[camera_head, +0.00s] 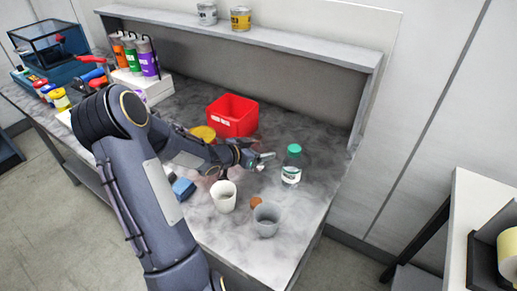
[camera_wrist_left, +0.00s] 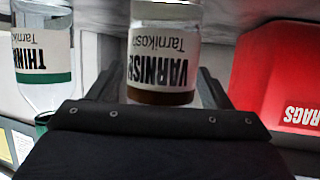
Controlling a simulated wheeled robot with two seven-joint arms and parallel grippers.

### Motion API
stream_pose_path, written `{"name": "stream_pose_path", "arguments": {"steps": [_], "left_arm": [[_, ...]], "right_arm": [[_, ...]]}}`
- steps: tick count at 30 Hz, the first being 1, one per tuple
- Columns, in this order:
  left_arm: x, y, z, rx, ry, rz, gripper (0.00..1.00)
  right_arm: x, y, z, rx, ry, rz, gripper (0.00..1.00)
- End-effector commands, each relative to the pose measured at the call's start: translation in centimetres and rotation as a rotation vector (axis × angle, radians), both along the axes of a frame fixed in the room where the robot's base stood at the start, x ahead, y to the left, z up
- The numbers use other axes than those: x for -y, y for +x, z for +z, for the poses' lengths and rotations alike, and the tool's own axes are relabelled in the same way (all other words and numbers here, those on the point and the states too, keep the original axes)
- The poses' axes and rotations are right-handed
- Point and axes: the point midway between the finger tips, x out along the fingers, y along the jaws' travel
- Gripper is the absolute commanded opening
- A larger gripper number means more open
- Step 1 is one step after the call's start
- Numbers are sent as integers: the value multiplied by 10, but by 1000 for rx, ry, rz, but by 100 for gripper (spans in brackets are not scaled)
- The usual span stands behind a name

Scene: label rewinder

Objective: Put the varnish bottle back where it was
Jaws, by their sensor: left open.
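The varnish bottle (camera_wrist_left: 165,55), clear with a white label and a brown band, shows upside down in the left wrist view. It stands between the two fingers of my left gripper (camera_wrist_left: 160,90), which is open; its top is hidden behind the gripper body. In the head view my left gripper (camera_head: 264,160) is low over the bench, left of the thinner bottle (camera_head: 291,165) with the green cap. I cannot make out the varnish bottle there. The thinner bottle also shows in the left wrist view (camera_wrist_left: 42,62). My right gripper is not in view.
The marbled bench (camera_head: 322,170) is clear to the right. A red rags bin (camera_head: 232,118) stands behind the gripper. A white cup (camera_head: 223,197), a grey cup (camera_head: 266,220) and a small brown object (camera_head: 256,202) are in front. A shelf (camera_head: 300,50) runs along the back.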

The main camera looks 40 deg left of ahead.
Motion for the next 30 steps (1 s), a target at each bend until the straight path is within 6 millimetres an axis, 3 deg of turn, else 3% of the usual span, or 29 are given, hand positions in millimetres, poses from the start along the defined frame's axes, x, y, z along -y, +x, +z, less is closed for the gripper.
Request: {"name": "stream_pose_path", "arguments": {"steps": [8, 21, 27, 30], "left_arm": [[-2, -7, 6, -1, 2, 2, 72], [-14, -87, 41, -1, 3, 3, 72], [-16, -106, 49, -1, 3, 2, 72], [-16, -104, 58, -9, 34, 32, 72]], "right_arm": [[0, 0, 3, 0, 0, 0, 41], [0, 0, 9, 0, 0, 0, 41], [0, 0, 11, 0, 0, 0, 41], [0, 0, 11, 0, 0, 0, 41]]}}
